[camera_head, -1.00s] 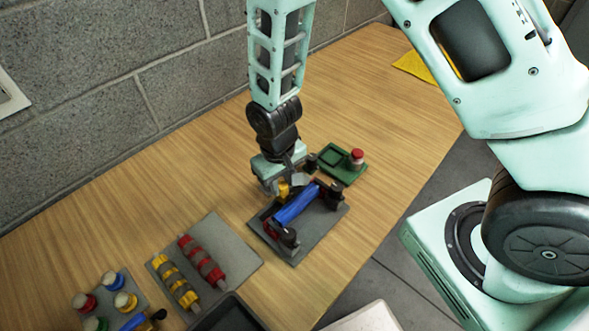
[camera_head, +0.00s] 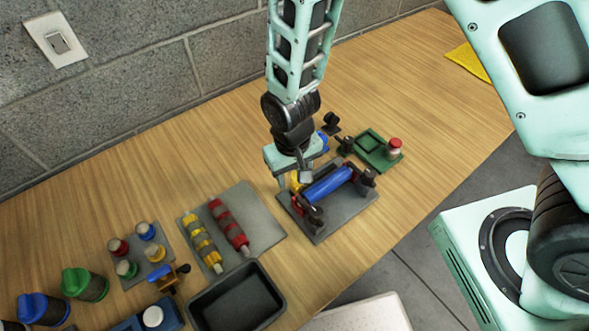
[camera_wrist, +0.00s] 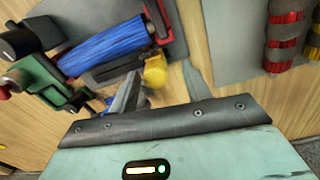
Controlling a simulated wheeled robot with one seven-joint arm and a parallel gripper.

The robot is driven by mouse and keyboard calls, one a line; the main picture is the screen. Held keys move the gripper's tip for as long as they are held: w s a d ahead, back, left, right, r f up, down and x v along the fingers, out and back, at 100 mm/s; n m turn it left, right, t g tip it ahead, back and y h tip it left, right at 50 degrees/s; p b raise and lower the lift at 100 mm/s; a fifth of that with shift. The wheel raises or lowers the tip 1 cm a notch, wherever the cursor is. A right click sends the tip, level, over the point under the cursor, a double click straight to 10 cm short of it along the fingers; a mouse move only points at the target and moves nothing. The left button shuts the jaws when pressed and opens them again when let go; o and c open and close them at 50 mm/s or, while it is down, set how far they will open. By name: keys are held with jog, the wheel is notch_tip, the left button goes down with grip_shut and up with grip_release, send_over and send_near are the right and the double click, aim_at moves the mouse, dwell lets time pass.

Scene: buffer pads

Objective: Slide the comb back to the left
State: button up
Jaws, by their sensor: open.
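A blue roller (camera_head: 328,185) lies across a grey fixture plate (camera_head: 345,217) with dark end mounts; the roller also shows in the wrist view (camera_wrist: 105,45). A yellow knob (camera_wrist: 155,70) sits beside the roller's side; in the head view it is mostly hidden by my gripper (camera_head: 294,181). I cannot make out comb teeth, so I cannot tell whether this yellow part belongs to the comb. My gripper is open, pointing down at the far left side of the fixture. In the wrist view the yellow knob appears between the fingers; I cannot tell whether they touch it.
A green fixture with a red knob (camera_head: 395,143) stands just right of the roller. A grey mat (camera_head: 262,218) with red and yellow banded rollers lies to the left. A dark tray (camera_head: 238,300) is in front.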

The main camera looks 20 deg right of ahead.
aim_at(292, 179)
jog(key=shift+r, duration=0.1)
notch_tip(292, 179, up, 17)
jog(key=b, duration=0.1)
jog(key=shift+a, duration=0.2)
jog(key=shift+s+r, duration=0.15)
dwell(0.4)
jog(key=s+d+r+n, duration=0.2)
jog(key=s, duration=0.5)
jog(key=s+d+r+n+y, duration=0.1)
jog(key=s+d+r+n, duration=0.1)
jog(key=s, duration=0.5)
jog(key=shift+s+d+n, duration=0.25)
jog(key=shift+d+n, duration=0.05)
jog(key=shift+n, duration=0.2)
